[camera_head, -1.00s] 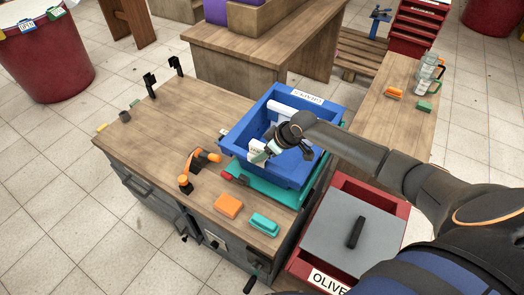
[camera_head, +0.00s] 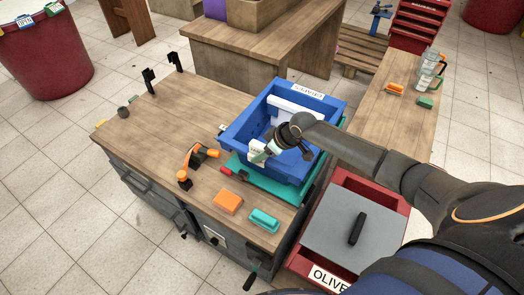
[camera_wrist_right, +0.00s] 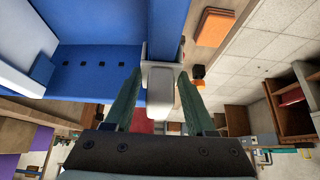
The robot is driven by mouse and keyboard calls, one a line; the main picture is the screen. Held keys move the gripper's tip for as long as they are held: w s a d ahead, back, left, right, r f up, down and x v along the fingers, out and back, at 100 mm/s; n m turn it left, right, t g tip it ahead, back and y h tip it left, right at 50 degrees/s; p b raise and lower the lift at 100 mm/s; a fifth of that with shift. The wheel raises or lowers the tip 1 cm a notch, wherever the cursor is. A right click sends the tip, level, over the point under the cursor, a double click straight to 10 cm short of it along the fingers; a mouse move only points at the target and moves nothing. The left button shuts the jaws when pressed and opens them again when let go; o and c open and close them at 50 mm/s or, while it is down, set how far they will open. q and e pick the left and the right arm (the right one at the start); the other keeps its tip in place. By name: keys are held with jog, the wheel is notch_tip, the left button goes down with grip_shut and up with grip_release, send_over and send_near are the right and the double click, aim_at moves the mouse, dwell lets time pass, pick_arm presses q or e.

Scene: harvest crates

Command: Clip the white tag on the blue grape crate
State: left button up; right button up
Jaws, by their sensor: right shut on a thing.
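The blue crate (camera_head: 243,151), labelled GRAPES on its far rim, stands on a teal base (camera_head: 282,190) on the workbench. My right gripper (camera_head: 268,153) is at its near-left wall. It is shut on the white tag (camera_head: 257,148), which shows just at this wall's rim. In the right wrist view the tag (camera_wrist_right: 160,88) sits between the green fingers of the gripper (camera_wrist_right: 158,98), right against the blue crate wall (camera_wrist_right: 166,25). I cannot tell whether the tag is seated on the rim or only close to it. My left gripper is not in view.
An orange-handled tool (camera_head: 195,162), an orange block (camera_head: 228,201) and a teal block (camera_head: 264,218) lie on the bench (camera_head: 155,130) near the crate. A red crate with a grey lid (camera_head: 340,222), labelled OLIVE, stands front right. The bench's left part is mostly clear.

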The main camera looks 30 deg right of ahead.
jog(key=o, duration=1.4)
jog(key=p+v, duration=0.1)
jog(key=v, duration=1.2)
jog(key=s+a+f+m+t, duration=0.2)
jog(key=s+a+f, duration=0.4)
jog(key=s+f, duration=0.2)
jog(key=s+a+f+m+t+h, duration=0.1)
jog(key=s+a+f+m, duration=0.1)
jog(key=s+a+f, duration=0.5)
jog(key=s+f, duration=0.2)
jog(key=s, duration=0.1)
jog(key=shift+s+a+t, duration=0.25)
jog(key=shift+s+t, duration=0.05)
jog(key=shift+t, duration=0.1)
